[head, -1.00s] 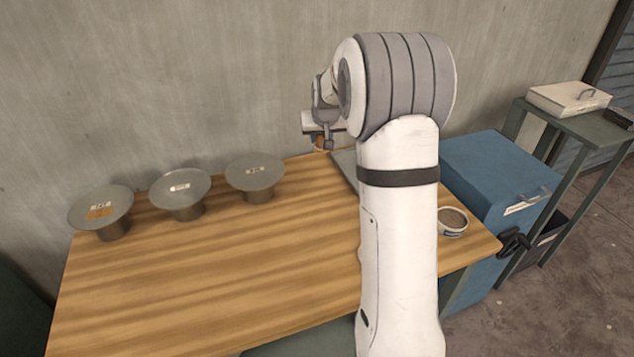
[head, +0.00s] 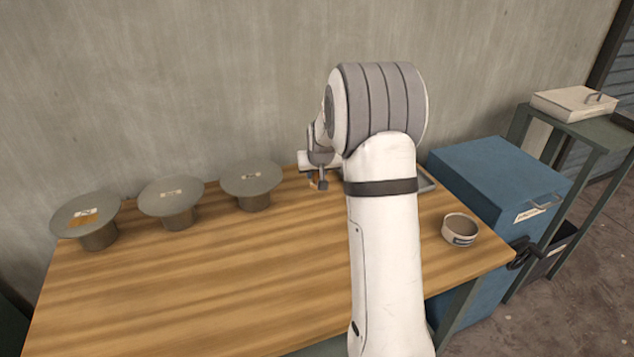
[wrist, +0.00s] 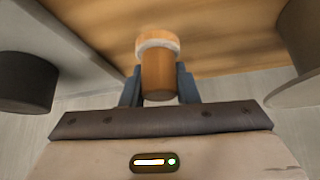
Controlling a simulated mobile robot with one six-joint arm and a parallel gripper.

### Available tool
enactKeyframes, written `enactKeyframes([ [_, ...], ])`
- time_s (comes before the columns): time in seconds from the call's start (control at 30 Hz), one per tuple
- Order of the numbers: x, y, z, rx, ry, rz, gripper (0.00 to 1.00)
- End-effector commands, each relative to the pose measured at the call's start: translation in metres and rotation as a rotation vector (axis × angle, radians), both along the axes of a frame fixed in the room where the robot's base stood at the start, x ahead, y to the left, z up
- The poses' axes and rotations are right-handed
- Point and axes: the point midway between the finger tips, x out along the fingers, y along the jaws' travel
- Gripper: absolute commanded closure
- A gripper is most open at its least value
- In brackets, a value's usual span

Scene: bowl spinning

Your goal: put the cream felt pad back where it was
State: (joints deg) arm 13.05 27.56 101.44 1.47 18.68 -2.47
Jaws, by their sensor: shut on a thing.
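My gripper (head: 318,184) is low over the back of the wooden table, to the right of the three grey stands. In the wrist view its fingers (wrist: 159,88) are shut on an orange-brown cylinder (wrist: 158,72) with a cream band at its far end. This looks like the cream felt pad (wrist: 157,44) on its handle. The band is close to the table top; I cannot tell whether it touches. In the head view the held piece is too small to make out clearly.
Three round grey stands (head: 85,215) (head: 171,196) (head: 252,180) line the table's back left; the leftmost bears an orange patch. A grey tray (head: 426,184) is partly hidden behind my arm. A dark cylinder (wrist: 25,82) shows in the wrist view. A small bowl (head: 460,231) stands right.

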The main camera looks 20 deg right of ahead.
Motion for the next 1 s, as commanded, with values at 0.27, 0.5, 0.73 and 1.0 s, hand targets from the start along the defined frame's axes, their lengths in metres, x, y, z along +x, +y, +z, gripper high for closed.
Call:
enactKeyframes([
  [0.27, 0.0, -0.001, -0.031, 0.0, 0.001, -0.002, 0.97],
  [0.5, 0.0, -0.001, -0.033, 0.0, 0.001, -0.002, 0.97],
  [0.73, -0.001, -0.002, -0.032, 0.0, 0.001, -0.002, 0.56],
  [1.0, -0.001, -0.002, -0.032, 0.001, 0.001, -0.003, 0.5],
])
